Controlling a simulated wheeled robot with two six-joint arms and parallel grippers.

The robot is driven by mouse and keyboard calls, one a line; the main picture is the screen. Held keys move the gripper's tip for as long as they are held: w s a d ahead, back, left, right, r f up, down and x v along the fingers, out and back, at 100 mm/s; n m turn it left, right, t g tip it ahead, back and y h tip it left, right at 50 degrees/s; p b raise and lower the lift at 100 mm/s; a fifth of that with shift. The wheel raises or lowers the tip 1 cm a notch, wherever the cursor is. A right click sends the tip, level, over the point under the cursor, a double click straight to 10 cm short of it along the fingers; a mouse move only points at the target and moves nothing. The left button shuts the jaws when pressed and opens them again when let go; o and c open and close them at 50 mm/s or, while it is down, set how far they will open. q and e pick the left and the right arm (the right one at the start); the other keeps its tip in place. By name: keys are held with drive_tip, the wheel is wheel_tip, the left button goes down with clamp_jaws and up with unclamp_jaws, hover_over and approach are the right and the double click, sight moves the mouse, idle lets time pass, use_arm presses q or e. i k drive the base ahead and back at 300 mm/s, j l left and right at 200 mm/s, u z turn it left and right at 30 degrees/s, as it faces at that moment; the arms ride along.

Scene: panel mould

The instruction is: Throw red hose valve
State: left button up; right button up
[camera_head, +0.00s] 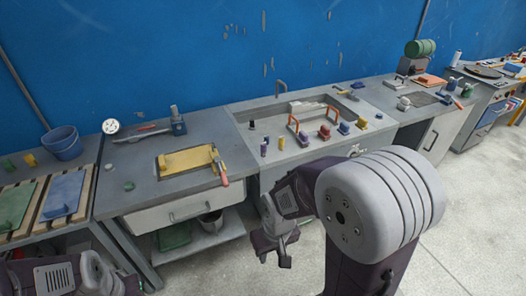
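A small red piece (325,132), which looks like the red hose valve, stands on the front ledge of the sink counter (243,118). It sits among several small blue, yellow and purple pieces. Its exact shape is too small to tell. My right gripper (275,258) hangs in front of the counter, below and to the left of the red piece and well apart from it. Its fingers look spread with nothing between them. Parts of my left arm show at the bottom left corner, but its fingertips are not visible.
Orange-red bent handles (300,132) stand beside the small pieces. A workbench with a yellow tray (186,161) and a red-handled tool (222,172) is to the left. A blue bucket (62,142) stands farther left. The floor at the right is clear.

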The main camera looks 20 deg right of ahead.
sight(152, 126)
drive_tip(key=i+j, duration=0.2)
drive_tip(key=i, duration=0.2)
drive_tip(key=i+j, duration=0.25)
drive_tip(key=i, duration=0.15)
drive_tip(key=i+j, duration=0.2)
drive_tip(key=i, duration=0.2)
drive_tip(key=i+u, duration=0.15)
drive_tip(key=u, duration=0.3)
drive_tip(key=i+l+u, duration=0.1)
drive_tip(key=u, duration=0.35)
drive_tip(key=i+l+u, duration=0.1)
drive_tip(key=u, duration=0.35)
drive_tip(key=i+l, duration=0.05)
